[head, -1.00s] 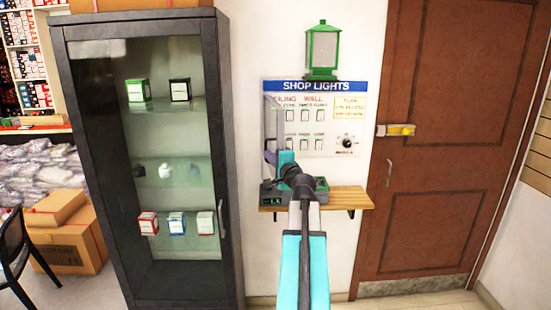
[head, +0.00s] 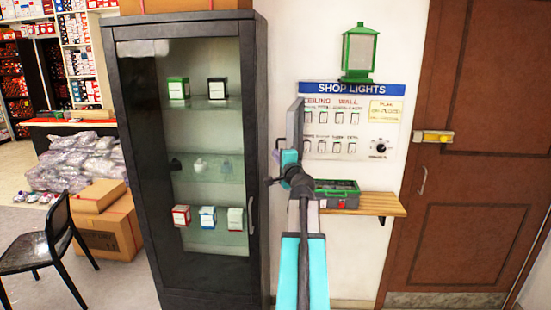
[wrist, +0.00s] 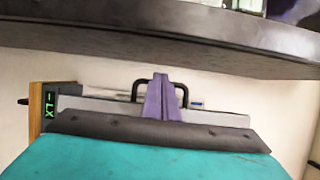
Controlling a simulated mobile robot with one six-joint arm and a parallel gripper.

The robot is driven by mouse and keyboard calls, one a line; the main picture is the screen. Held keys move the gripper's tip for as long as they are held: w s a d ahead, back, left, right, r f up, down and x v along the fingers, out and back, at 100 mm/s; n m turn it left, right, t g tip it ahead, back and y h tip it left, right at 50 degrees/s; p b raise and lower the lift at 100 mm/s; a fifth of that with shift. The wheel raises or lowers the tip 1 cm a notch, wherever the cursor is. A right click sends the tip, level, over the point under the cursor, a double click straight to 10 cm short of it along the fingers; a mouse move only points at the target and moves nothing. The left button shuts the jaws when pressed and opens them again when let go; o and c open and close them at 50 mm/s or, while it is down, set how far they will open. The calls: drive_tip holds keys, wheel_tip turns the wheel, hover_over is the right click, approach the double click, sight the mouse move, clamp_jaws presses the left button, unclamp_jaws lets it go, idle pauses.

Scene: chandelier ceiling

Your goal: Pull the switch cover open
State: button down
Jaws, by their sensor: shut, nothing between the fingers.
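The switch cover (head: 295,125) is a grey pane seen nearly edge-on in the head view. It stands out from the wall at the left edge of the SHOP LIGHTS switch panel (head: 352,135), and most switches show uncovered. My gripper (wrist: 160,98) shows as purple fingers in the wrist view, shut and empty. In the head view it is by the cover's lower left side, partly hidden by my wrist. I cannot tell whether it touches the cover.
A dark glass cabinet (head: 122,200) stands close on the left of my arm. A grey-green toolbox (head: 338,194) sits on a wooden shelf (head: 385,205) below the panel. A green lantern (head: 359,52) is above it. A brown door (head: 470,190) is at right.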

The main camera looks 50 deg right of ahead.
idle(0.3)
drive_tip(key=shift+s, duration=0.1)
drive_tip(key=s+a, duration=0.5)
drive_tip(key=a, duration=0.3)
drive_tip(key=shift+s+p, duration=0.35)
idle(0.4)
idle(0.5)
